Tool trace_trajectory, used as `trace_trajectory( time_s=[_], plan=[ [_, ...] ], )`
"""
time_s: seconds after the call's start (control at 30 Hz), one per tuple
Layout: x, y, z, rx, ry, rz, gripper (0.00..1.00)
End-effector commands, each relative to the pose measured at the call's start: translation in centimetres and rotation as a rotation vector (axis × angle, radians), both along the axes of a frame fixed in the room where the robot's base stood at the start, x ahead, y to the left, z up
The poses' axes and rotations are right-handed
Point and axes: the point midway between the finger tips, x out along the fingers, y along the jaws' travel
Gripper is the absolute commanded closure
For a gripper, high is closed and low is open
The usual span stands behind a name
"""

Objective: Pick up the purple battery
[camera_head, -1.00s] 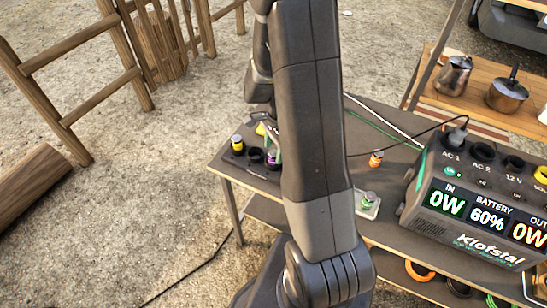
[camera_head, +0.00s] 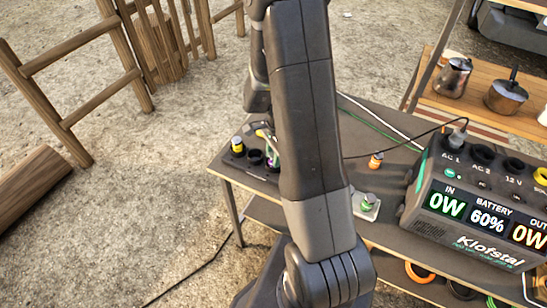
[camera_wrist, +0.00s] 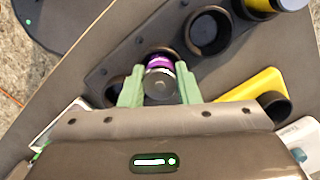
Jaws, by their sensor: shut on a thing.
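The purple battery (camera_wrist: 160,78) shows in the wrist view, upright in a round socket of the dark holder (camera_wrist: 115,62). My gripper (camera_wrist: 158,88) has its two green fingers on either side of the battery, shut on it. In the head view my arm covers most of the gripper, and only a little of the purple battery (camera_head: 272,163) shows beside the holder's sockets.
A yellow battery (camera_head: 237,145) stands in the holder's end socket, with an empty socket beside it. An orange battery (camera_head: 376,160) and a green battery (camera_head: 369,201) stand on the table to the right. The power station (camera_head: 470,205) fills the table's right side.

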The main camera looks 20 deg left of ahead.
Motion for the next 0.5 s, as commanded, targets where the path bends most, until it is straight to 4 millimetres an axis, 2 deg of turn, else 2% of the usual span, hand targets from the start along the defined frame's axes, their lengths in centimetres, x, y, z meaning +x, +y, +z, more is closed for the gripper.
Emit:
trace_trajectory(
  time_s=[0.17,0.5],
  plan=[
    [0.1,0.1,1.5,0.003,-0.003,0.002,0.97],
    [0.1,0.1,7.4,0.003,-0.004,0.0,0.97]
  ],
)
